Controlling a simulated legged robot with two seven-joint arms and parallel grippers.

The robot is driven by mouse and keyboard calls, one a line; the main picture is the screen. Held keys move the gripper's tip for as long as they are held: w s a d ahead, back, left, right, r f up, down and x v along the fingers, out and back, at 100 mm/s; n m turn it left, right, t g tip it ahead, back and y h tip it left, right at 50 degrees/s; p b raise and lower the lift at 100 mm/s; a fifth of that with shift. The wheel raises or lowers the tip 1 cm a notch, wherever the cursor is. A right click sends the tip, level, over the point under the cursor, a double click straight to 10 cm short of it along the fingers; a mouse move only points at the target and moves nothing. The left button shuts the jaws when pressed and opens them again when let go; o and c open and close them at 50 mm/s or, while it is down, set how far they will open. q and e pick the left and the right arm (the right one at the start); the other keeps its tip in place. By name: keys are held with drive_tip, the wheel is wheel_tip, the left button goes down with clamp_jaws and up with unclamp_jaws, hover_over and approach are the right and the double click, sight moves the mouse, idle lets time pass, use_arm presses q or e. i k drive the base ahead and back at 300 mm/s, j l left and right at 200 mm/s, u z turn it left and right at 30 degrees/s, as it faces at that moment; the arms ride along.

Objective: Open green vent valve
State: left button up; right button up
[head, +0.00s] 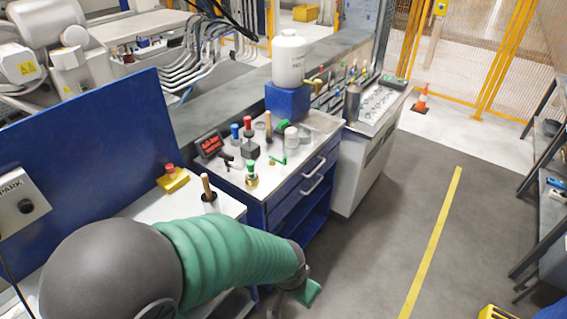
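A small valve with a green top and a brass-coloured base (251,175) stands upright near the front edge of the blue cabinet's worktop. A thin green lever-like handle (278,160) is just right of it. I cannot tell for sure which of the two is the vent valve. My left arm, in a green ribbed sleeve, comes in from the lower left. My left gripper (302,290) is at its end, low in front of the cabinet and apart from both green parts. Its fingers are partly hidden and I cannot tell their opening. My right gripper is not in view.
A blue panel (90,145) stands at left.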

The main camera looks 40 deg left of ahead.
sight(285, 158)
drive_tip(key=u, duration=1.75)
drive_tip(key=i+l, duration=0.3)
drive_tip(key=l, duration=0.15)
drive_tip(key=i+l, duration=0.35)
drive_tip(key=l, duration=0.15)
drive_tip(key=i+l, duration=0.3)
drive_tip(key=l, duration=0.15)
drive_tip(key=u, duration=0.05)
